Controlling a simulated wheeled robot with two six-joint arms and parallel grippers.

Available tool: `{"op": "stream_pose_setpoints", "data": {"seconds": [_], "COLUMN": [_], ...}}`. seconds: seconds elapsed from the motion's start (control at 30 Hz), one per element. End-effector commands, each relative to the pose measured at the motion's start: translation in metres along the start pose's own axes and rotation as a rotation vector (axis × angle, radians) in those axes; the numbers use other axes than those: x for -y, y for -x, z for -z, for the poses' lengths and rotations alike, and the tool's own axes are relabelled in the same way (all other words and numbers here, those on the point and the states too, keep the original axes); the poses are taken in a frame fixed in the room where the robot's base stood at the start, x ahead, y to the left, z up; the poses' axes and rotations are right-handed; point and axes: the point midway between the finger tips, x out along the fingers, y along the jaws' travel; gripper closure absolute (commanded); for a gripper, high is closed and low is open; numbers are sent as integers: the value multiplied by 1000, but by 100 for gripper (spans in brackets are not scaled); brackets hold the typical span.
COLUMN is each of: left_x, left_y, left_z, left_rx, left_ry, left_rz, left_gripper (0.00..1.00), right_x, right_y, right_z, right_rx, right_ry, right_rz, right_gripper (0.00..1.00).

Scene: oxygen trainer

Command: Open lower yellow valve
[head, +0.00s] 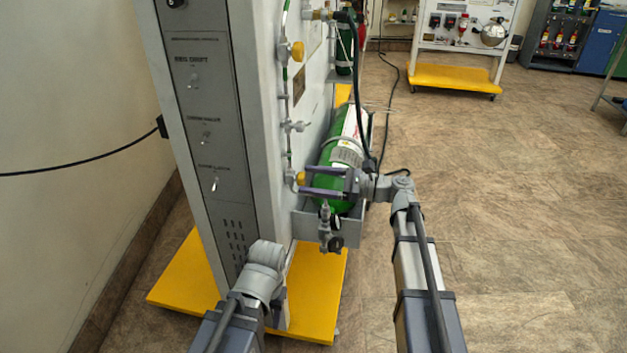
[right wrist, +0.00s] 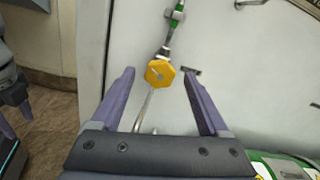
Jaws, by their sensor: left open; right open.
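The lower yellow valve (head: 299,178) is a small knob low on the panel's side, on a thin pipe. In the right wrist view the yellow valve (right wrist: 160,73) is faceted and sits between my right gripper's fingertips. My right gripper (head: 305,180) is open, its two purple fingers apart on either side of the knob; I cannot tell whether they touch it. My left gripper is mostly hidden behind its own wrist in the head view. Part of my left gripper (right wrist: 14,100) shows at the left edge of the right wrist view, open.
An upper yellow valve (head: 298,51) is higher on the same panel (head: 247,100). A green cylinder (head: 338,160) lies behind my right gripper, with a black hose above. The panel stands on a yellow base (head: 318,300). Open floor (head: 510,220) lies to the right.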

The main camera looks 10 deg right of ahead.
Motion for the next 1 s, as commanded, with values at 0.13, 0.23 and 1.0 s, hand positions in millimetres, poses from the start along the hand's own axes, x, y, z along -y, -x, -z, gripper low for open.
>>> {"op": "stream_pose_setpoints", "data": {"seconds": [0.13,0.23,1.0], "left_x": [0,0,0], "left_y": [0,0,0], "left_z": [0,0,0], "left_rx": [0,0,0], "left_ry": [0,0,0], "left_rz": [0,0,0], "left_gripper": [50,50,50], "right_x": [0,0,0], "right_y": [0,0,1], "right_z": [0,0,0], "right_rx": [0,0,0], "right_ry": [0,0,67], "right_rz": [0,0,0], "right_gripper": [31,42,100]}}
